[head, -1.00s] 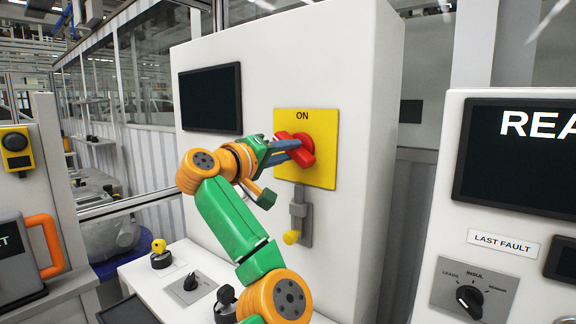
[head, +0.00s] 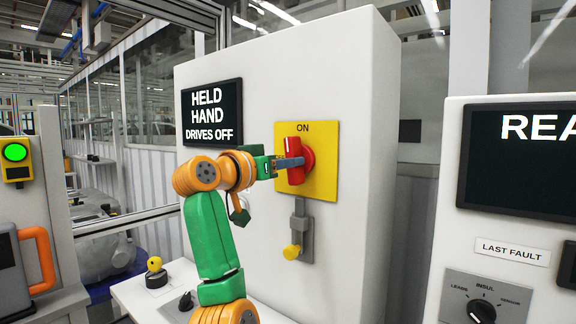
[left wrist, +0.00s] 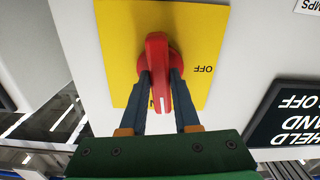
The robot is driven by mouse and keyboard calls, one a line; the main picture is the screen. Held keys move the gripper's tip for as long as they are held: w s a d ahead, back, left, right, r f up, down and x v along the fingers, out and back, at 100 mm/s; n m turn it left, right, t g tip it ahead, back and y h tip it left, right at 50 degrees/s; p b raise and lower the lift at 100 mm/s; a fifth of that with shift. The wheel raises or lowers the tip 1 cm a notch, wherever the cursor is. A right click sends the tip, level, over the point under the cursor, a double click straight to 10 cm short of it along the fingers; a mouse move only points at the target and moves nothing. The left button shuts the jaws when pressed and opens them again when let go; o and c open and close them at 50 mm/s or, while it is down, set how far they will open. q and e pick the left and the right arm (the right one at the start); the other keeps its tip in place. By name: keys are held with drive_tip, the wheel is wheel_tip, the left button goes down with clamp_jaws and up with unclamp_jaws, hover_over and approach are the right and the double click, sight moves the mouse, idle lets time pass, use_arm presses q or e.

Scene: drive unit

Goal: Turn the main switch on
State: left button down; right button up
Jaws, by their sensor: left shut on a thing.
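The main switch is a red rotary handle (head: 294,150) on a yellow plate (head: 325,180) on the white cabinet front. The handle stands about upright in the head view, its upper end towards the ON label. In the left wrist view the red handle (left wrist: 156,55) points down towards a partly covered label ending in N, while OFF stands to the right, upside down. My left gripper (head: 292,163) is shut on the handle, with its two fingers (left wrist: 160,95) on either side of it. My right gripper is not in view.
The cabinet screen (head: 212,112) reads HELD HAND DRIVES OFF. Below the switch is a grey latch (head: 305,230) with a yellow knob. A green lamp (head: 15,152) is lit at left. A panel with a selector knob (head: 482,308) stands at right.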

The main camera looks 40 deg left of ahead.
use_arm(q)
drive_tip(key=shift+m, duration=0.7)
drive_tip(key=c, duration=0.6)
unclamp_jaws()
drive_tip(key=shift+c, duration=0.2)
drive_tip(key=shift+s, duration=0.1)
drive_tip(key=s+b, duration=0.3)
drive_tip(key=s, duration=0.4)
drive_tip(key=shift+d, duration=0.4)
